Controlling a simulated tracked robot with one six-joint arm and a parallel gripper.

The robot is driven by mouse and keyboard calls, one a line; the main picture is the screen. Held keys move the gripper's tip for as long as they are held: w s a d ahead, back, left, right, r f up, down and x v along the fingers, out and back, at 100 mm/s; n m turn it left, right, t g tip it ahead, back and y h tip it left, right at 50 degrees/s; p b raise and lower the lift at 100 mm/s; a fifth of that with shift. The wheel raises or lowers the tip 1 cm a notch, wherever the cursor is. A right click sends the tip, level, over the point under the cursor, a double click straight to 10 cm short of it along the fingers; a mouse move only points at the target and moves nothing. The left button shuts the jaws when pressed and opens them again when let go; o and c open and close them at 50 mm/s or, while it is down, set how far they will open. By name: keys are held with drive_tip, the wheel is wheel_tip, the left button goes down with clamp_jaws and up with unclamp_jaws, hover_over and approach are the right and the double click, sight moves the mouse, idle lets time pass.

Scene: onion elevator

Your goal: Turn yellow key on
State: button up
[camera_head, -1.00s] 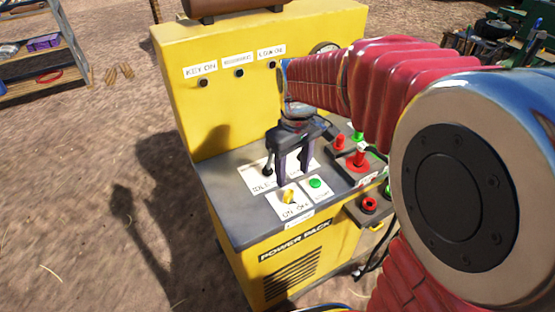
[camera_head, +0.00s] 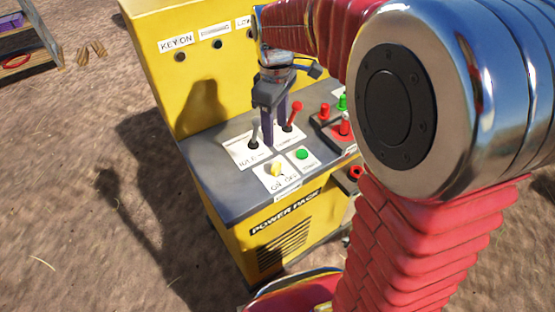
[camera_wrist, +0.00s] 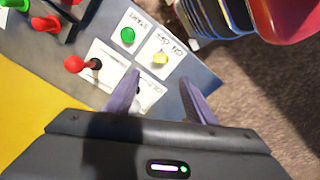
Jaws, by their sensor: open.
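The yellow key (camera_head: 277,169) sits on a white ON/OFF label on the grey top of the yellow power pack (camera_head: 236,205). It also shows in the wrist view (camera_wrist: 160,58), ahead of the fingertips. My gripper (camera_head: 273,140) points down over the panel, behind the key near the IDLE lever. Its two purple fingers (camera_wrist: 155,84) are apart with nothing held between them. The key is clear of the fingers. The KEY ON label (camera_head: 176,42) is on the upright back panel, with a dark indicator (camera_head: 180,57) below it.
A green start button (camera_head: 302,154) is right of the key. A black-stemmed lever (camera_head: 254,132) and a red-knobbed lever (camera_head: 295,112) stand close to my fingers. A side box with red and green controls (camera_head: 325,113) is further right. Open dirt lies to the left.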

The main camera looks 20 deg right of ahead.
sight(276, 164)
wheel_tip(276, 164, down, 14)
drive_tip(key=shift+r, duration=0.15)
idle(0.5)
